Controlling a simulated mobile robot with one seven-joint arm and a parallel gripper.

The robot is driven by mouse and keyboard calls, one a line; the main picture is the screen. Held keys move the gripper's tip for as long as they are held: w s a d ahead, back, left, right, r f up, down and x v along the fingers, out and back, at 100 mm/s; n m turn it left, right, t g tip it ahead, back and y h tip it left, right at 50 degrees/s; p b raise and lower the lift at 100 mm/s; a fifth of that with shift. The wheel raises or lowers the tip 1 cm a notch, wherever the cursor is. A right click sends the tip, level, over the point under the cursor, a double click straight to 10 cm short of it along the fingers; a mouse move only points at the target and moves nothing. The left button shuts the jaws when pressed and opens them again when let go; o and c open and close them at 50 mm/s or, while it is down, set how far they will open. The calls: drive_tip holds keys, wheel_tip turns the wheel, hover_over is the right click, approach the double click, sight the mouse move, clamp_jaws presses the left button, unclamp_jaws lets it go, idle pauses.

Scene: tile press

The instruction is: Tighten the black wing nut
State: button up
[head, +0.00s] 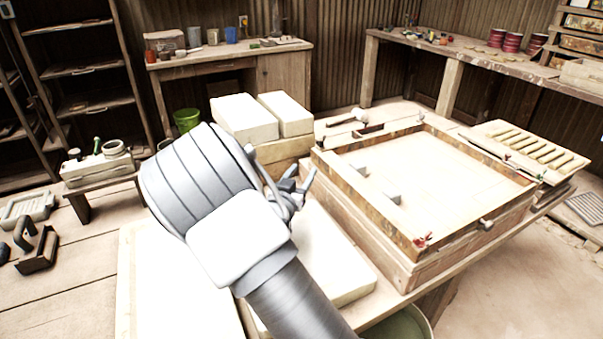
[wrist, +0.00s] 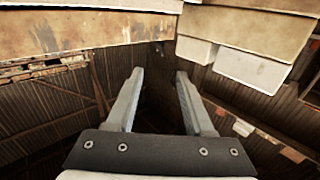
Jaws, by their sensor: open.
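The press is a shallow wooden frame (head: 468,222) on the worktable. A red wing nut (head: 422,240) sits at its near corner, and a grey knob with a dark stem (head: 485,224) is on its front right side. I cannot clearly make out a black wing nut; small dark fittings at the frame's far corner are too small to tell. My gripper (head: 300,182) is left of the frame, partly hidden behind my wrist. In the wrist view, my gripper (wrist: 160,75) is open with nothing between its fingers.
Pale blocks (head: 244,117) stand behind my arm; pale slabs (head: 335,262) lie below it. A hammer (head: 347,117) lies by the frame's far left edge. A slatted rack (head: 540,150) stands right of it. In the wrist view, wooden edges (wrist: 90,25) cross the top.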

drive_tip(key=shift+a+r, duration=0.1)
drive_tip(key=m+g+h+p, duration=0.3)
drive_tip(key=h+p, duration=0.1)
approach(317, 144)
drive_tip(key=b+x, duration=0.1)
drive_tip(key=x, duration=0.9)
drive_tip(key=shift+f+b, duration=0.2)
drive_tip(key=shift+b, duration=0.15)
clamp_jaws()
